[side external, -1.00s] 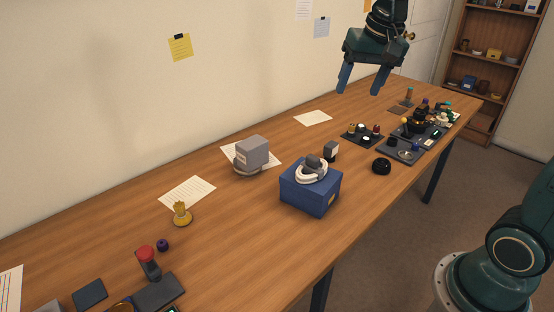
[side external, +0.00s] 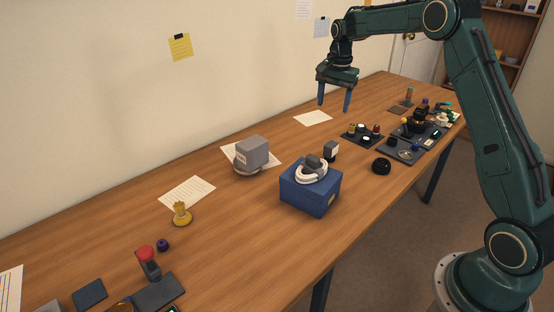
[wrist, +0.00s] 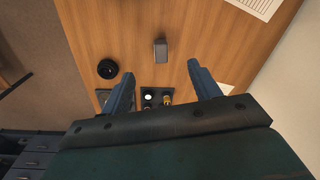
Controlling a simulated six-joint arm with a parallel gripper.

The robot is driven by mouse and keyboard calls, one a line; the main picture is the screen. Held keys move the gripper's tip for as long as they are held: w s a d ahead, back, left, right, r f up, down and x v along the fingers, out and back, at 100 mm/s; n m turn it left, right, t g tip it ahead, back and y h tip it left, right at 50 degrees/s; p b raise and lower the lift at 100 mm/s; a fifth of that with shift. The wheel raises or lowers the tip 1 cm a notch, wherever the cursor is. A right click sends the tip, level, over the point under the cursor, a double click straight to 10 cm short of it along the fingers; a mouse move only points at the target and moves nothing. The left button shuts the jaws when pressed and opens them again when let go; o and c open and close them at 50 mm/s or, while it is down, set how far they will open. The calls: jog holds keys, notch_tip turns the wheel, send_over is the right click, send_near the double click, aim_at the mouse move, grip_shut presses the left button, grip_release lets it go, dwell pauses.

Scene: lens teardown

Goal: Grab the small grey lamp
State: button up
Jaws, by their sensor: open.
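The small grey lamp (side external: 331,151) stands on the wooden table, just behind the blue box in the side view. It looks like a small block with a dark body and a pale face. In the wrist view the lamp (wrist: 160,51) is a grey block, a little beyond the fingertips and roughly centred between them. My gripper (side external: 334,106) is open and empty, pointing down, high above the table. Its two fingers also show in the wrist view (wrist: 161,72), apart with nothing between them. Nothing hides the lamp in the wrist view.
A blue box (side external: 310,193) with a white coil on top is close to the lamp. A black ring (side external: 381,166) and a dark tray of small parts (side external: 362,139) are nearby. A larger grey block (side external: 251,153) sits left. Bare table lies between.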

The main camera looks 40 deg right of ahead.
jog(key=m, duration=0.2)
send_over(331, 144)
notch_tip(331, 144, down, 7)
jog(key=shift+d+g, duration=0.3)
jog(key=shift+g, duration=0.1)
jog(key=shift+f, duration=4.25)
jog(key=shift+f, duration=0.1)
jog(key=shift+a+f, duration=0.15)
jog(key=shift+f, duration=2.3)
jog(key=shift+c, duration=0.2)
jog(key=c, duration=1.2)
jog(key=shift+o, duration=0.2)
jog(key=shift+r, duration=0.1)
notch_tip(331, 144, up, 20)
